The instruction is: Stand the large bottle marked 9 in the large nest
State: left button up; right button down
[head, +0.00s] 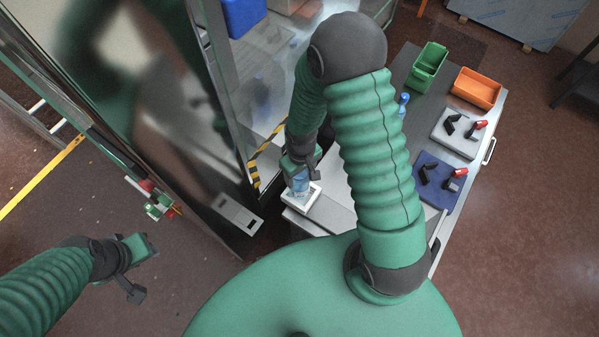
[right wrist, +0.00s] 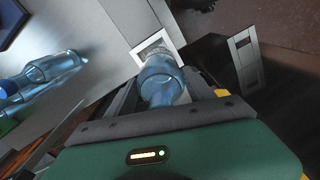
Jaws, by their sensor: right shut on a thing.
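My right gripper (head: 301,167) is shut on a clear blue bottle (head: 300,184). The bottle also shows between the fingers in the right wrist view (right wrist: 161,80); no number is legible on it. A white square nest (head: 313,193) sits at the near-left corner of the worktable, and its frame shows beyond the bottle in the right wrist view (right wrist: 142,47). The bottle's lower end is at the nest's opening. I cannot tell whether it is seated. My left gripper (head: 143,268) is open and empty, away from the table at lower left.
Another blue bottle (head: 403,98) stands partly behind my right arm; bottles also show at the left of the right wrist view (right wrist: 52,68). A green bin (head: 428,62), an orange bin (head: 476,88), and white and blue trays with tools lie farther right. A glass-and-metal machine stands left of the table.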

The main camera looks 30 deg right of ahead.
jog(key=shift+d+f, duration=0.1)
jog(key=shift+d, duration=0.55)
pick_arm(q)
jog(key=shift+d, duration=0.55)
pick_arm(e)
jog(key=shift+f, duration=0.15)
